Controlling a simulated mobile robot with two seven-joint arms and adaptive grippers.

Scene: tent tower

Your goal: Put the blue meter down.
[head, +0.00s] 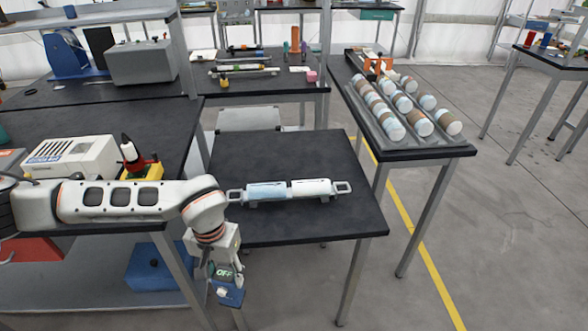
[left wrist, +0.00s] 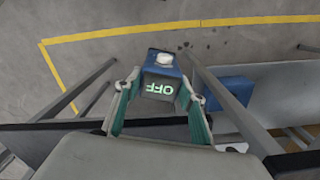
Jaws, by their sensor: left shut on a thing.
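The blue meter (head: 231,297) hangs in my left gripper (head: 222,272) in the head view, in front of the near edge of the black table. Its display reads OFF in green, and it has a white knob. In the left wrist view the meter (left wrist: 158,74) sits between the two greenish fingers of the left gripper (left wrist: 160,92), which are shut on it. Grey floor shows beyond it there. The meter is held in the air, apart from the tabletop. My right gripper is not in view.
The small black table (head: 300,222) carries a grey-white tube with end handles (head: 289,190); its front part is bare. A workbench at left holds a white device (head: 72,157) and a yellow-based item (head: 143,172). A blue box (head: 157,270) is on a low shelf. A rack of cylinders (head: 395,140) stands at right.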

